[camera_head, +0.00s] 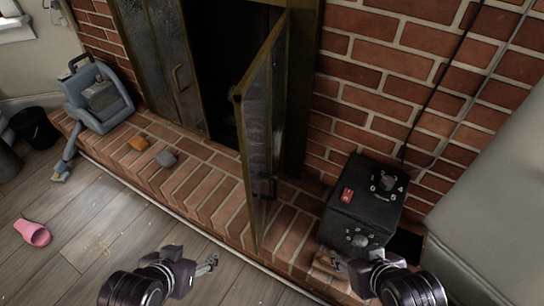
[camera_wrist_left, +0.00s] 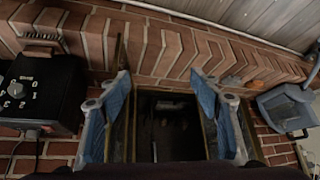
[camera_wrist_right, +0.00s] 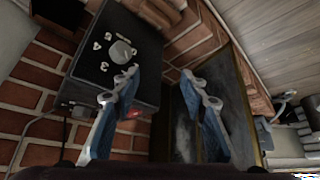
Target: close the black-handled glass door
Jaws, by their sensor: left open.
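The glass door (camera_head: 262,125) stands swung open, out over the brick hearth, with a brass-coloured frame. Its dark handle (camera_head: 266,188) is low on the panel. The door also shows in the right wrist view (camera_wrist_right: 237,100), right of the fingers. The dark firebox opening (camera_head: 225,60) is uncovered behind it. My left gripper (camera_head: 208,263) is open and empty, left of the door's lower end and apart from it. My right gripper (camera_head: 334,262) is open and empty, right of the door, in front of the black box. Its spread fingers show in the right wrist view (camera_wrist_right: 160,80).
A black box with dials (camera_head: 362,205) stands on the hearth at the right. Another glass door panel (camera_head: 160,55) covers the opening's left side. A pink slipper (camera_head: 32,233) lies on the floor.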

